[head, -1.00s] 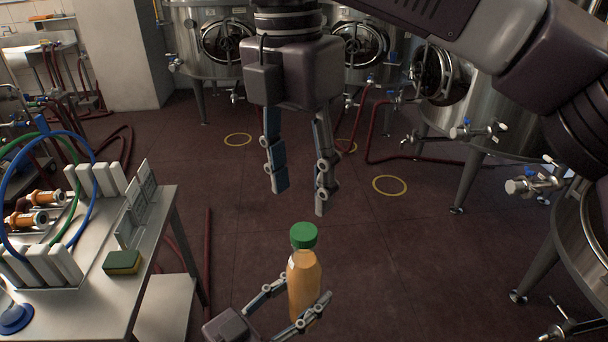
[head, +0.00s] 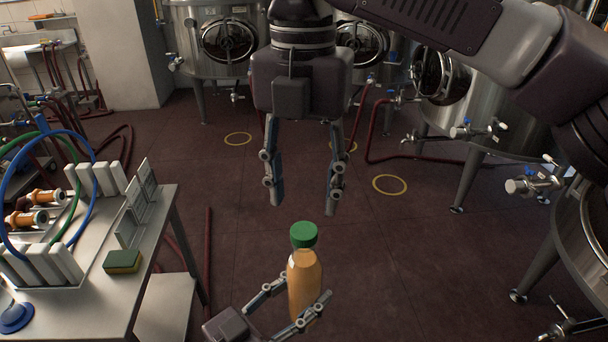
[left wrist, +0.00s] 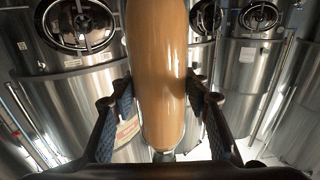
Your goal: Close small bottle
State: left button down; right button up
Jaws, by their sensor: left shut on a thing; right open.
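A small bottle (head: 304,283) with orange-brown liquid stands upright in my left gripper (head: 289,308), which is shut on its body. A green cap (head: 303,235) sits on top of the bottle; whether it is screwed tight cannot be told. In the left wrist view the bottle (left wrist: 157,75) fills the middle, between the two fingers of the left gripper (left wrist: 160,100); its cap is out of that view. My right gripper (head: 304,202) is open and empty. It points down above the cap and is apart from it.
A metal table (head: 120,290) at left holds a rack of white blocks with blue and green hoops, and a green-yellow sponge (head: 122,261). Steel tanks (head: 480,110) with valves stand at the back and right. Red hoses lie on the floor; the space around the bottle is clear.

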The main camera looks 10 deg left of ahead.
aim_at(304, 229)
jog(key=shift+f, duration=3.1)
